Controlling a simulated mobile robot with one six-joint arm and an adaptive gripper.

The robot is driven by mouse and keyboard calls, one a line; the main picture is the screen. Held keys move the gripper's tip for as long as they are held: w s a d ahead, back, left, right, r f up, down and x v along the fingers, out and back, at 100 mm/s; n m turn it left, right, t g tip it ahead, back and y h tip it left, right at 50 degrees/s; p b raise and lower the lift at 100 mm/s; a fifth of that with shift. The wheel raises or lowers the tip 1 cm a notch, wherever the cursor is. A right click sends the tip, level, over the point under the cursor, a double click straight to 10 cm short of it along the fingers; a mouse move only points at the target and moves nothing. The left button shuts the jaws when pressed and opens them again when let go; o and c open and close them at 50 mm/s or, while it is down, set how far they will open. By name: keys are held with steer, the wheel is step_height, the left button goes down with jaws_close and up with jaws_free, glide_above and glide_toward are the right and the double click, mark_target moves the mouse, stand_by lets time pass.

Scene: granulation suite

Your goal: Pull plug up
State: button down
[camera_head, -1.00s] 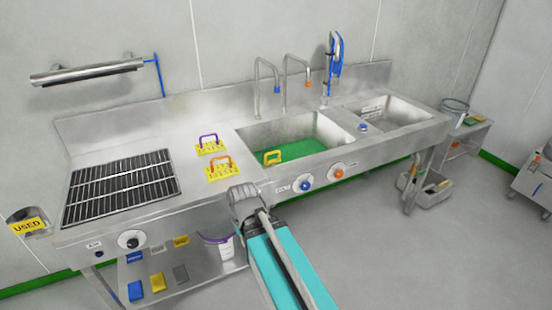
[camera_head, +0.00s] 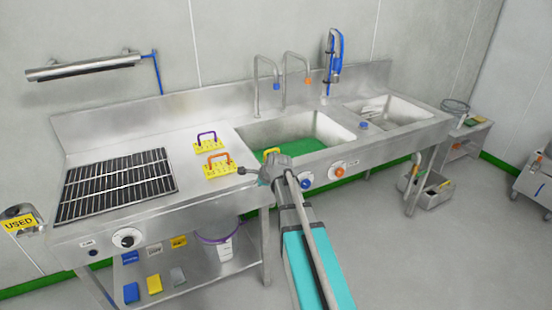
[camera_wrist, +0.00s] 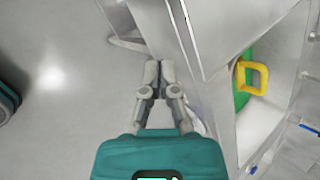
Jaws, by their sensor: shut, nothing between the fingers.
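The sink's left basin (camera_head: 325,127) holds green liquid or has a green floor. A yellow handle (camera_head: 270,152) shows in it, partly hidden by my arm; it is also on the right in the wrist view (camera_wrist: 262,80). A blue knob (camera_head: 364,126) sits on the ledge between the basins. I cannot tell which of these, if either, is the plug. My gripper (camera_head: 243,171) is shut and empty, near the counter's front edge left of the basin. In the wrist view its closed fingers (camera_wrist: 160,66) are apart from the yellow handle.
Purple-handled (camera_head: 207,142) and orange-handled (camera_head: 218,165) yellow pieces stand on the counter left of the basin. A black grate (camera_head: 115,185) lies farther left. Two taps and a blue spray hose (camera_head: 335,65) rise behind. Blue (camera_head: 306,183) and orange (camera_head: 338,172) knobs are on the front panel.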

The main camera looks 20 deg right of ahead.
steer(key=w+d+m+t, duration=0.1)
steer(key=w+d+m, duration=0.2)
steer(key=d+m, duration=0.1)
steer(key=w+d+r+m+t+h+b, duration=0.1)
steer(key=w+d+m+t, duration=0.1)
steer(key=d+m, duration=0.3)
steer(key=w+d+r+m+t+b, duration=0.1)
steer(key=w+d+m, duration=0.3)
steer(key=d+m, duration=0.1)
steer(key=shift+w+d+r+h, duration=0.1)
steer(key=shift+w+d+h, duration=0.1)
steer(key=shift+d+h, duration=0.4)
steer(key=shift+w+d+r+m+t, duration=0.1)
steer(key=shift+d+m+t, duration=0.3)
steer(key=shift+d, duration=0.1)
steer(key=shift+w+b, duration=0.1)
steer(key=shift+b, duration=0.2)
steer(key=b+x, duration=0.5)
steer(key=x, duration=0.5)
steer(key=shift+a, duration=0.15)
